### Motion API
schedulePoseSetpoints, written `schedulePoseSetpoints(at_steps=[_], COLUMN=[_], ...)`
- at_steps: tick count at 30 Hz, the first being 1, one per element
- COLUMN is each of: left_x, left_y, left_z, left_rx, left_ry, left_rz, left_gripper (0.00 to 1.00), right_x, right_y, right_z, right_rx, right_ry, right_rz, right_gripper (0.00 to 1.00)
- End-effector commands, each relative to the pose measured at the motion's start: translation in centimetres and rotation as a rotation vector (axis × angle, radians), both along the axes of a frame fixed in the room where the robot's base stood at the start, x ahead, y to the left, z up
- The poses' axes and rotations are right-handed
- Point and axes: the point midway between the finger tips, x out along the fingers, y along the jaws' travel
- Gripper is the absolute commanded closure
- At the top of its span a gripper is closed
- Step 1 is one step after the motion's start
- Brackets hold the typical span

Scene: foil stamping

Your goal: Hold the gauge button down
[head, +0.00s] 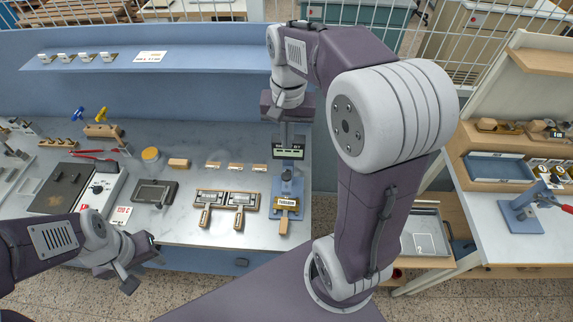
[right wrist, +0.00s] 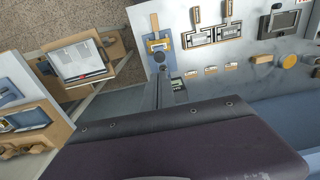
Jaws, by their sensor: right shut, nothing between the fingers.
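A small dark unit with a lit green display (head: 288,152) stands behind the blue stamping stand (head: 287,188); I take it to be the gauge. My right gripper (head: 284,138) is shut and empty, pointing down just over or behind this unit. I cannot tell whether it touches a button, as no button shows clearly. In the right wrist view the display (right wrist: 177,84) lies beside a grey upright part, and the blue stand (right wrist: 158,44) is above it. My left gripper (head: 142,272) is empty, fingers apart, off the bench's front edge at lower left.
Two framed trays with wooden handles (head: 222,200) lie left of the stand. A small dark-screened device (head: 155,193), a yellow round pot (head: 151,155) and a white control box (head: 102,188) are farther left. A blue shelf (head: 200,60) runs behind. A side bench (head: 500,215) stands at right.

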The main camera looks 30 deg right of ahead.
Motion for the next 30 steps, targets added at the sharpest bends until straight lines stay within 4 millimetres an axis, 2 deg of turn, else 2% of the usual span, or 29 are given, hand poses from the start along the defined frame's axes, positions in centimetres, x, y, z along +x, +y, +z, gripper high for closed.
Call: schedulePoseSetpoints(at_steps=[5,8,21,27,30], left_x=[0.0,0.0,0.0,0.0,0.0], left_y=[0.0,0.0,0.0,0.0,0.0], left_z=[0.0,0.0,0.9,1.5,1.6], left_rx=[0.000,0.000,0.000,0.000,0.000], left_ry=[0.000,0.000,0.000,0.000,0.000], left_rz=[0.000,0.000,0.000,0.000,0.000], left_gripper=[0.64,0.64,0.64,0.64,0.64], right_x=[0.0,0.0,0.2,0.4,0.4], right_y=[0.0,0.0,0.0,0.0,0.0], right_z=[-0.2,-1.0,-10.2,-13.0,-13.8], right_rx=[0.001,0.001,0.001,0.000,0.001], right_ry=[0.001,0.003,0.007,0.004,0.003], right_rz=[0.000,0.000,0.001,0.001,0.001], right_gripper=[1.00,1.00,1.00,1.00,1.00])
